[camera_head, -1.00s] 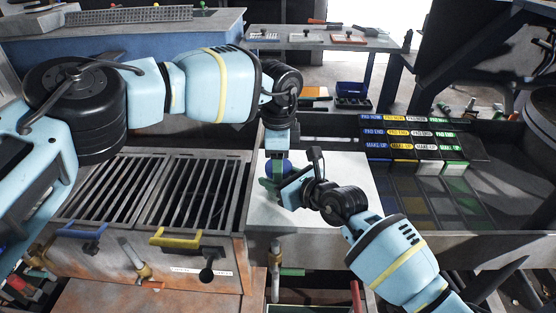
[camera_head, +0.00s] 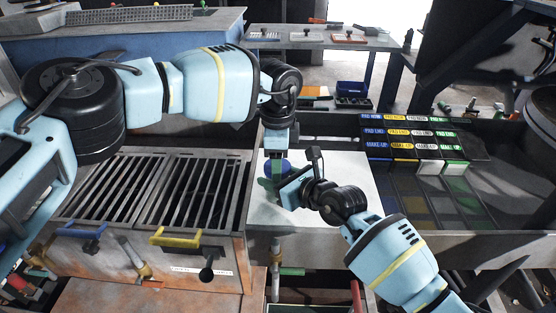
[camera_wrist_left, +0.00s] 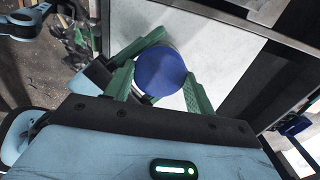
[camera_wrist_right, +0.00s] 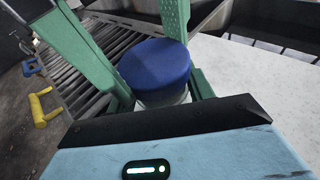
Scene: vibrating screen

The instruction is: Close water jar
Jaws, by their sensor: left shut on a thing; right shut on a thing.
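A water jar with a round blue lid (camera_head: 264,170) stands on the pale table top. The lid lies flat on the jar's mouth and fills the middle of the left wrist view (camera_wrist_left: 161,71). My left gripper (camera_head: 277,168) comes down from above and is shut on the lid, green fingers on either side. My right gripper (camera_head: 276,187) reaches in low from the right and is shut on the jar. In the right wrist view a strip of clear jar body (camera_wrist_right: 164,98) shows beneath the lid. Most of the body is hidden by the fingers, so the lid's tightness cannot be told.
The pale table top (camera_head: 345,190) is clear to the right of the jar. A slatted metal screen box (camera_head: 150,195) with a yellow handle (camera_head: 175,238) stands to the left. Rows of labelled coloured blocks (camera_head: 415,140) sit in a dark tray at the right.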

